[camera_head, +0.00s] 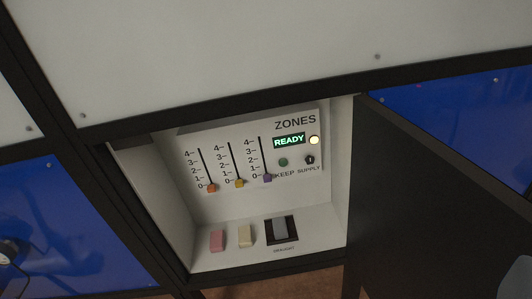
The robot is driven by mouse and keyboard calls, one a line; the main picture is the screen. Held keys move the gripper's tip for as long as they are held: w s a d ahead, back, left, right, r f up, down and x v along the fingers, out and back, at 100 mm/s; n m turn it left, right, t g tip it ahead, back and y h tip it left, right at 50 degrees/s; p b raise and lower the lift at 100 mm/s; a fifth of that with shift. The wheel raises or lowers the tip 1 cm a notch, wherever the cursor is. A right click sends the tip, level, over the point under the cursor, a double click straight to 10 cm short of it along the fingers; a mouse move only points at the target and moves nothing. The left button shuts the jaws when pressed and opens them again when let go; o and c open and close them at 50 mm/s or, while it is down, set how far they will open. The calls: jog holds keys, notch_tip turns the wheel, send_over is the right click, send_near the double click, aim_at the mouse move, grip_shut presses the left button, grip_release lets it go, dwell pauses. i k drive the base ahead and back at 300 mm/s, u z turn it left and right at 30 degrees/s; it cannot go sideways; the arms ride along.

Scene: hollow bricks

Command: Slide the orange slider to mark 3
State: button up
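The orange slider (211,188) is the leftmost of three knobs on a white control panel (221,209) headed ZONES. It sits at the bottom of its vertical slot, beside the 0 mark. Its scale has numbers rising to 4 at the top, with 3 just below that. A yellow slider (239,183) and a purple slider (267,178) also sit at the bottom of their slots, by 0. I cannot make out my gripper in this view, and nothing touches the orange slider.
The panel is recessed in a box with an open dark door (440,190) at right. A READY display (289,141), a lit lamp (314,140) and small controls sit right of the sliders. Pink (217,240) and cream (246,235) blocks and a grey switch (280,229) are on the ledge.

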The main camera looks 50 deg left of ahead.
aim_at(211, 188)
jog(key=u, duration=1.6)
